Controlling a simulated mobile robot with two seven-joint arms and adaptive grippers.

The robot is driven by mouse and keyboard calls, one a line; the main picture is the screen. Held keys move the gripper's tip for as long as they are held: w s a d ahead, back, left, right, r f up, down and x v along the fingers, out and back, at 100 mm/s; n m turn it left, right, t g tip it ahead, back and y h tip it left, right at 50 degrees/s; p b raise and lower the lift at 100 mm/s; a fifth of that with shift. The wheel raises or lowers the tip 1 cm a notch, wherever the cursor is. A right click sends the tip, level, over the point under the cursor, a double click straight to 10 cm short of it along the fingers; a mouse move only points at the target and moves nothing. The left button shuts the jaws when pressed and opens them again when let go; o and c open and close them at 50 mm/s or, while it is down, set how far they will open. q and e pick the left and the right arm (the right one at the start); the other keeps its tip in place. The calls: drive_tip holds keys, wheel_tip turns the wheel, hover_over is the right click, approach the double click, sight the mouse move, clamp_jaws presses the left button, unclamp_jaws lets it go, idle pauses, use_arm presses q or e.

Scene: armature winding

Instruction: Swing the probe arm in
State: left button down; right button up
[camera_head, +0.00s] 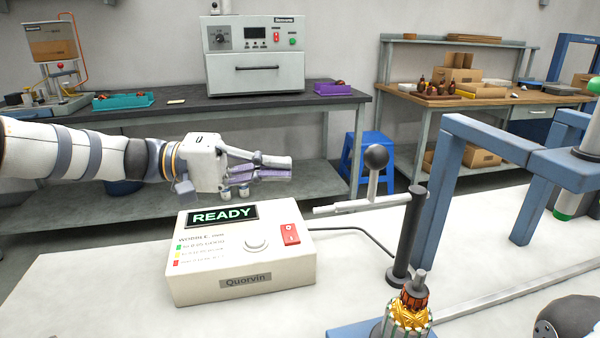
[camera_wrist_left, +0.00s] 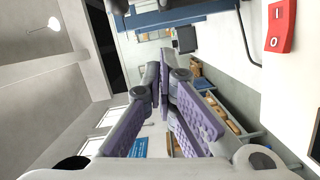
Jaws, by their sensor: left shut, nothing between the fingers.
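The armature (camera_head: 408,308) with copper windings is at the bottom, just in front of the post. My left gripper (camera_head: 288,168) is shut and empty, above the back of the box and left of the knob, apart from it. In the left wrist view its purple-padded fingers (camera_wrist_left: 172,95) are together. My right gripper is not in view.
A blue frame (camera_head: 450,170) stands right of the post. The red switch (camera_head: 290,234) also shows in the left wrist view (camera_wrist_left: 280,25). The white table (camera_head: 90,285) is clear left of the box. Benches and a blue stool (camera_head: 366,160) are behind.

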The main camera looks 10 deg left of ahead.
use_arm(q)
drive_tip(key=s+d+f+p, duration=0.1)
drive_tip(key=s+d, duration=0.1)
drive_tip(key=d, duration=0.7)
drive_tip(key=shift+d, duration=0.25)
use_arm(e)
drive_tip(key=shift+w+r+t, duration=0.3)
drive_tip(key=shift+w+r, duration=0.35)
use_arm(q)
drive_tip(key=shift+s+f, duration=0.1)
drive_tip(key=shift+s, duration=0.05)
